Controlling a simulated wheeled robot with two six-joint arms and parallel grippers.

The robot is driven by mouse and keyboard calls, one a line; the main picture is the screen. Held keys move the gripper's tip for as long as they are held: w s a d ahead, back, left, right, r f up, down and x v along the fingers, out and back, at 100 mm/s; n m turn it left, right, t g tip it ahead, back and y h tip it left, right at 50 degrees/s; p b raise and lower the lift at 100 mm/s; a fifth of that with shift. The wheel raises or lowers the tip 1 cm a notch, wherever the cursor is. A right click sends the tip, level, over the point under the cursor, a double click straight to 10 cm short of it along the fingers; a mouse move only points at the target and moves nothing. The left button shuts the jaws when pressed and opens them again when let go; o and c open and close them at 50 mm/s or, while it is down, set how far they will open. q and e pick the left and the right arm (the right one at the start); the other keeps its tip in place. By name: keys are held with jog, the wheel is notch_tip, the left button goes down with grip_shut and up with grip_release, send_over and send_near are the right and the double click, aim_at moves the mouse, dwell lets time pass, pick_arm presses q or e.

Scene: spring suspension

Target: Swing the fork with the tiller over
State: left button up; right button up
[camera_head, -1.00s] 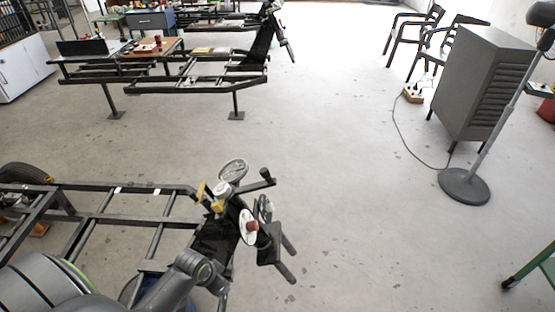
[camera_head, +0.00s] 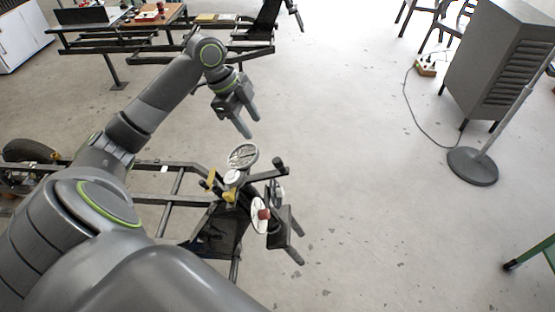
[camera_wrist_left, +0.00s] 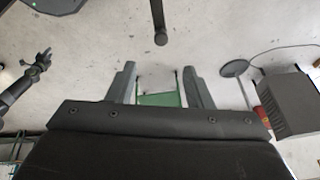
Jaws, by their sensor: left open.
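The fork assembly (camera_head: 232,212) stands at the front end of a dark tube frame, with a round gauge, a yellow part and a white disc with a red centre on it. A dark bar with a knobbed end (camera_head: 282,170), which looks like the tiller, sticks out to the right beside the gauge. My left gripper (camera_head: 251,127) is open and empty, in the air beyond the gauge and apart from the bar. Its spread fingers (camera_wrist_left: 160,85) also show in the left wrist view, with a dark rod end (camera_wrist_left: 159,38) above them. My right gripper is not in view.
A second frame (camera_head: 165,45) with a bench top stands at the back left. A grey cabinet (camera_head: 490,65) and a round-based stand (camera_head: 472,167) are at the right. A green frame (camera_head: 535,252) is at the lower right edge. The floor between is open.

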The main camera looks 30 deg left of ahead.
aim_at(276, 160)
pick_arm(q)
jog(key=p+x, duration=0.1)
jog(key=x, duration=0.6)
jog(key=p+x, duration=0.2)
jog(key=x, duration=0.5)
jog(key=shift+w+d+f, duration=0.2)
jog(key=shift+w, duration=0.05)
jog(key=shift+p+x, duration=0.35)
jog(key=shift+x, duration=0.5)
grip_shut()
